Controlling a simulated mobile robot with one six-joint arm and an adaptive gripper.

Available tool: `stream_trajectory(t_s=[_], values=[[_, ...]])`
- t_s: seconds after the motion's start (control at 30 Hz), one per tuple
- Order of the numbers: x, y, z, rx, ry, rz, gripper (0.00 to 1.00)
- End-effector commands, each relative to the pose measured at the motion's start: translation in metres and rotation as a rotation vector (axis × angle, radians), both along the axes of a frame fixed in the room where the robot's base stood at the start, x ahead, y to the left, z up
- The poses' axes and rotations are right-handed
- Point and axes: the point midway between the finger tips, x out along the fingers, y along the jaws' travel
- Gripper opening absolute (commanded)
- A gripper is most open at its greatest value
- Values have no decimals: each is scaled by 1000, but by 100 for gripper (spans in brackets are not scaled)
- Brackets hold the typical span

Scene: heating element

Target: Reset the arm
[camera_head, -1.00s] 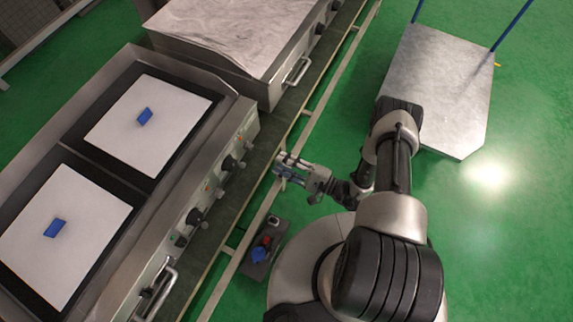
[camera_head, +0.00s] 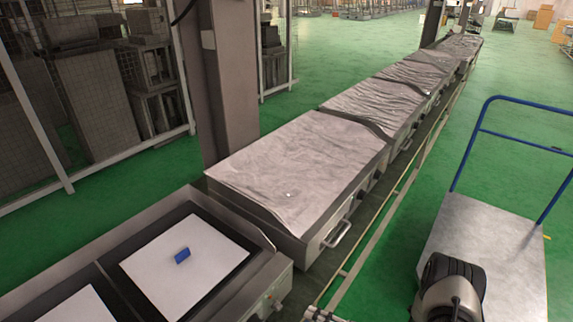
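A part of my own arm (camera_head: 450,290) shows at the bottom right, in front of the trolley. A small metallic piece at the bottom edge, right of the rail, may be part of my gripper, but too little shows to be sure. I cannot see any fingertips. The heating unit (camera_head: 262,290) stands at the lower left with dark plates. A white sheet (camera_head: 190,265) lies on one plate, with a small blue block (camera_head: 183,256) on it. A second white sheet (camera_head: 75,308) is cut off by the bottom edge.
Covered metal units (camera_head: 300,165) run in a row toward the back. A flat trolley (camera_head: 490,240) with a blue handle stands at the right. A grey pillar (camera_head: 220,80) and mesh cages (camera_head: 100,85) stand behind. Green floor (camera_head: 400,235) is open between row and trolley.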

Motion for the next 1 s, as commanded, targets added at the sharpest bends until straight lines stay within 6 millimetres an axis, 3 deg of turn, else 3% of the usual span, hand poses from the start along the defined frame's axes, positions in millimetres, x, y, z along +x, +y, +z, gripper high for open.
stream_trajectory(t_s=[0.03,0.2,0.5,0.7,1.0], values=[[7,2,26,-22,-15,65,32],[5,16,99,-112,-14,288,32],[-34,32,204,-384,-2,601,32],[-72,31,257,-630,-5,734,32],[-129,10,315,-1053,-50,786,32]])
